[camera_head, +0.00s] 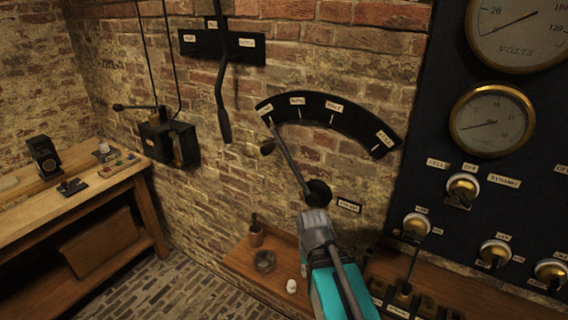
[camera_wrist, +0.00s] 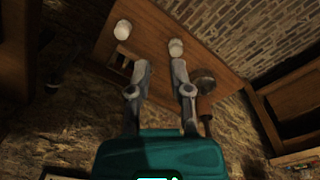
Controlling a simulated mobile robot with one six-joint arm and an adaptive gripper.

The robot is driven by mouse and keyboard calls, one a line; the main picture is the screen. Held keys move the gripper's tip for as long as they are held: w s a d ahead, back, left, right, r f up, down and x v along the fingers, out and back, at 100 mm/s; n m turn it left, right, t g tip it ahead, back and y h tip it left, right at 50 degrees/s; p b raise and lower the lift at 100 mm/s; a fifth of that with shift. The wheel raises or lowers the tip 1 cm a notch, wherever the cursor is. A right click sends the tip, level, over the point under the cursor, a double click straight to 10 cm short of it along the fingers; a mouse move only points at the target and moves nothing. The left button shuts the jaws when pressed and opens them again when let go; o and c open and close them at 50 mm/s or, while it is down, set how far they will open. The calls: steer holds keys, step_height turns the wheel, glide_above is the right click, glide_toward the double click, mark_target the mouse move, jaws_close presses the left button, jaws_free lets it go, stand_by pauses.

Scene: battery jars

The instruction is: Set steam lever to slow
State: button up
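The steam lever (camera_head: 290,165) is a dark bar on the brick wall. It slants up and left from its round pivot (camera_head: 318,193) to the leftmost label of a black arc plate (camera_head: 316,107). The arc carries several small labels, too small to read surely. My gripper (camera_head: 313,215), with a teal body, is just below the pivot in the head view; whether it touches is unclear. In the wrist view my gripper (camera_wrist: 160,66) has its two grey fingers apart with nothing between them. The lever does not show there.
A wooden shelf (camera_head: 240,262) with small items lies below. A black gauge panel (camera_head: 420,170) with knobs stands right. Another hanging lever (camera_head: 222,100) and a black wall box (camera_head: 168,143) are left. A workbench (camera_head: 60,205) stands at far left.

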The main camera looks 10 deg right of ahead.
steer(key=shift+o, duration=1.1)
steer(key=shift+w+r, duration=0.2)
steer(key=shift+w, duration=0.15)
steer(key=o, duration=0.3)
steer(key=w+r+m+h, duration=0.1)
steer(key=w, duration=0.1)
steer(key=w+r+m+t+h+p, duration=0.1)
steer(key=w+h, duration=0.1)
steer(key=w+r+h+p, duration=0.1)
steer(key=w+r+h, duration=0.1)
steer(key=shift+w+a+r+m, duration=0.1)
steer(key=shift+w+a+m, duration=0.15)
steer(key=shift+m, duration=0.15)
steer(key=shift+o, duration=0.2)
steer(key=m+t+h+p, duration=0.5)
steer(key=m+t+h, duration=0.1)
steer(key=t+h, duration=0.35)
glide_toward(271, 146)
steer(key=a, duration=0.1)
steer(key=a+f, duration=0.1)
steer(key=shift+s+a, duration=0.25)
steer(key=shift+a, duration=0.1)
steer(key=shift+d, duration=0.15)
steer(key=shift+w+x, duration=0.25)
steer(key=shift+x, duration=6.55)
steer(key=shift+f, duration=0.1)
